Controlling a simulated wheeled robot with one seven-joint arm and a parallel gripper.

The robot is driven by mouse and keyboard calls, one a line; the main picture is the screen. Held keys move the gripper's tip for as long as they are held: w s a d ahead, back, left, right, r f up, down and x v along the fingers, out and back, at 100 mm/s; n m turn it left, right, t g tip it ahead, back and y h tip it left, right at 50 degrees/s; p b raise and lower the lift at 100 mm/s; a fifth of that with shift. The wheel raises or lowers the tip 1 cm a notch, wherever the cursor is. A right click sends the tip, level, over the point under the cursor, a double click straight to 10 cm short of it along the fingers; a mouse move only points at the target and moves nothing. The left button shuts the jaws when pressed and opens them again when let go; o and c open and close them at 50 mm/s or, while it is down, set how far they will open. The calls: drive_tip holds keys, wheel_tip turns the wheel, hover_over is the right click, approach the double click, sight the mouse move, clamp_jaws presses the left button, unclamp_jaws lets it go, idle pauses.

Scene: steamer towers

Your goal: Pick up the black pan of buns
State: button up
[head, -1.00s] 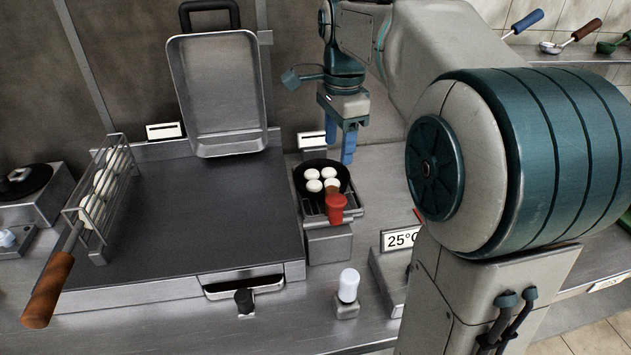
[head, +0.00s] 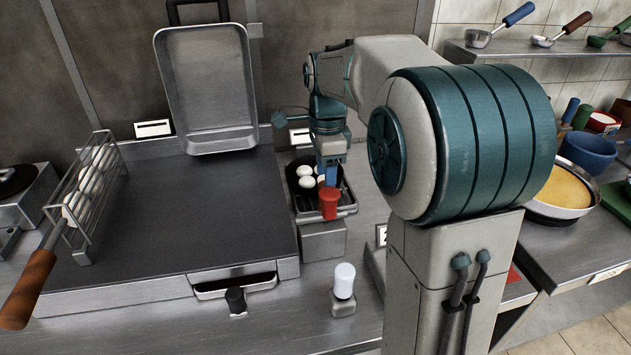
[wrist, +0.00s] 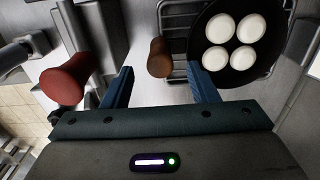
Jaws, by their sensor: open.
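The black pan (head: 291,180) sits on a small wire-racked stand right of the griddle, with round white buns (head: 305,182) in it. In the wrist view the pan (wrist: 268,63) is at the upper right. Its brown handle (wrist: 158,58) points toward my gripper (wrist: 160,82). The fingers are open, one on each side of the handle's line, and nothing is gripped. In the head view my gripper (head: 328,176) is over the pan's right front and hides the handle and some buns.
A red knob-like piece (head: 329,203) stands just in front of the pan; it is left of my fingers in the wrist view (wrist: 68,80). The griddle (head: 190,215) lies left. A white-topped shaker-like item (head: 344,281) stands in front. A metal tray (head: 205,90) leans behind.

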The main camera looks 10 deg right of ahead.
wheel_tip(320, 180, down, 3)
drive_tip(key=shift+f, duration=0.2)
drive_tip(key=shift+r, duration=0.1)
clamp_jaws()
drive_tip(key=shift+r, duration=0.55)
drive_tip(key=r, duration=0.3)
drive_tip(key=shift+d+r, duration=0.25)
drive_tip(key=d+r+p, duration=0.1)
drive_tip(key=d+r, duration=0.5)
drive_tip(key=d, duration=0.5)
drive_tip(key=shift+s+r, duration=0.2)
drive_tip(key=shift+s, duration=0.2)
